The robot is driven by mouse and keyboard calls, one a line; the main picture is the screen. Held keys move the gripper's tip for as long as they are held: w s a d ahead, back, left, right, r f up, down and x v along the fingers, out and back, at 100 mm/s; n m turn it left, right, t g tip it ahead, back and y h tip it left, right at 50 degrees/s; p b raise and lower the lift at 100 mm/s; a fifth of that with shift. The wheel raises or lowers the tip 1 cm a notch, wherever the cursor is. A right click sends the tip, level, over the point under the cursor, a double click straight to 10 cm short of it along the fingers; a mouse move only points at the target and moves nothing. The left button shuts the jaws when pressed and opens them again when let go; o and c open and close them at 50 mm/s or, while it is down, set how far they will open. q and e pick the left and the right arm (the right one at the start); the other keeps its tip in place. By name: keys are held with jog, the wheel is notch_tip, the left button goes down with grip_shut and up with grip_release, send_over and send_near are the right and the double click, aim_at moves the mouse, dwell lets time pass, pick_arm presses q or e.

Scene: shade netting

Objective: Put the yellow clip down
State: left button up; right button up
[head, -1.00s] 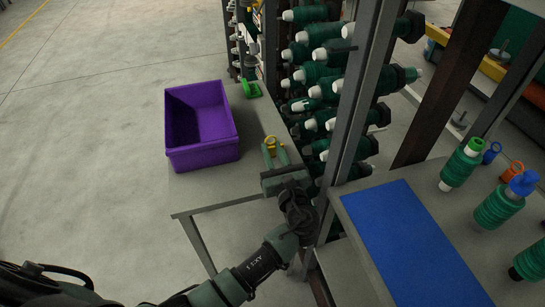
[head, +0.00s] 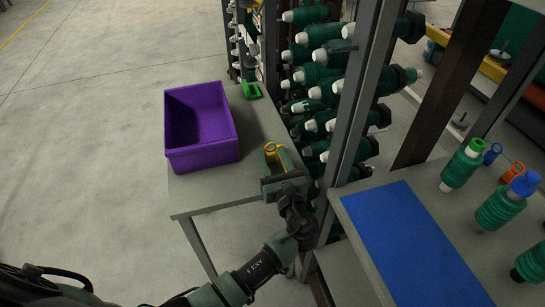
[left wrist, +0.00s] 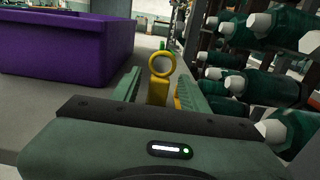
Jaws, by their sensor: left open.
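The yellow clip (head: 270,150) is on the grey table (head: 205,193), with its ring end up. It also shows in the left wrist view (left wrist: 159,78), upright between the fingers. My left gripper (head: 272,157) is open around the clip, with one finger on each side. In the left wrist view there is a gap between the clip and the left finger; on the right the clip is close to the finger, and I cannot tell if they touch. The clip's lower part is partly hidden by the gripper body. My right gripper is not in view.
A purple bin (head: 203,160) stands on the table to the left of the gripper. A green clip (head: 251,91) lies farther back. A rack of green spools (head: 330,92) rises close on the right. A blue mat (head: 410,245) lies on the right-hand table.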

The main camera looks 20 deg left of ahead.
pick_arm(q)
jog(key=p+v, duration=0.3)
jog(key=v, duration=0.9)
jog(key=shift+p, duration=0.4)
jog(key=s+a+f+n+g+h, duration=0.2)
jog(key=s+f+g, duration=0.15)
jog(key=f, duration=0.75)
jog(key=s+a+f+n+g+h, duration=0.2)
jog(key=s+f, duration=0.2)
jog(key=f, duration=0.6)
jog(key=s+a+f+n+g+h, duration=0.1)
jog(key=s+f+n+g+h, duration=0.2)
jog(key=f, duration=0.8)
jog(key=s+a+f+n+g+h, duration=0.1)
jog(key=s+f+n, duration=0.4)
jog(key=s, duration=0.5)
jog(key=s+a+f+n+g+h, duration=0.1)
jog(key=s+a+f+n+g, duration=0.1)
jog(key=s+a+f+n, duration=0.2)
jog(key=s+a+f+n+g+h, duration=0.1)
jog(key=s+f+n, duration=0.6)
jog(key=s, duration=0.9)
jog(key=a+n+g, duration=0.1)
jog(key=a+n, duration=0.1)
jog(key=n, duration=0.1)
jog(key=shift+s+f+n, duration=0.2)
jog(key=shift+f+n, duration=0.1)
jog(key=shift+n, duration=0.1)
